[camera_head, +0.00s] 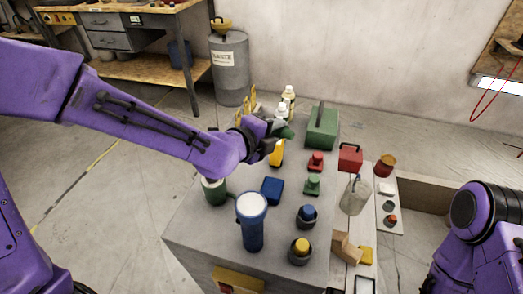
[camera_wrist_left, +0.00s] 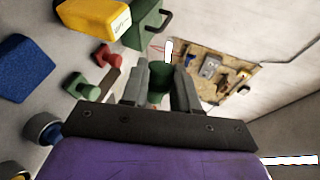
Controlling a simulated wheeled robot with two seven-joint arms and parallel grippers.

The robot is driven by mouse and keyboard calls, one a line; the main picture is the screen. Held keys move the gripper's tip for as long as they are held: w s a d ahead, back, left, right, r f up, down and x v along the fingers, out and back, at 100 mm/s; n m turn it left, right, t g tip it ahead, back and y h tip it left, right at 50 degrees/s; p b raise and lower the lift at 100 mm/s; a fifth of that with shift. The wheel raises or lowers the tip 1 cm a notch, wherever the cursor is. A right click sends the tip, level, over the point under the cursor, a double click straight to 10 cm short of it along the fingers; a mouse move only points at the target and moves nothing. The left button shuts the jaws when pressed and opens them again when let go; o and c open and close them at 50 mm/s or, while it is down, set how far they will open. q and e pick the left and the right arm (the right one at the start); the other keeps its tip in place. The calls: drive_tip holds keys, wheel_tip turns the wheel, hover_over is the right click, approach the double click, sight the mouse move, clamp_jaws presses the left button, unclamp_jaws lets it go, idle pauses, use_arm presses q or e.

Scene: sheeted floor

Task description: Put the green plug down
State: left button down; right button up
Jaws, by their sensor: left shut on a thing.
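My left gripper (camera_head: 272,138) is above the far part of the grey table and is shut on the green plug (camera_head: 287,132). In the left wrist view the dark green plug (camera_wrist_left: 158,80) sits between the two fingers (camera_wrist_left: 160,88), partly hidden by them. The plug is held above the table top (camera_head: 215,238). A green knobbed piece (camera_head: 312,185) and a red knobbed piece (camera_head: 316,162) stand on the table. My right gripper is out of view; only part of the right arm shows at the lower right.
A blue-and-white cylinder (camera_head: 251,225), a blue block (camera_head: 272,191), dark cups with a blue plug (camera_head: 307,213) and yellow plug (camera_head: 301,246), and a green toolbox (camera_head: 322,128) crowd the table. A translucent jug (camera_head: 355,196) stands at the right. The table's left front is mostly clear.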

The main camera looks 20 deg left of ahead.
use_arm(q)
drive_tip(key=w+a+f+b, duration=0.1)
drive_tip(key=a+f, duration=0.2)
drive_tip(key=f, duration=0.4)
drive_tip(key=shift+a+f, duration=0.25)
drive_tip(key=shift+f, duration=0.05)
drive_tip(key=c, duration=0.8)
unclamp_jaws()
drive_tip(key=shift+r, duration=0.1)
drive_tip(key=shift+c, duration=0.2)
drive_tip(key=p+v, duration=1.2)
drive_tip(key=p, duration=0.2)
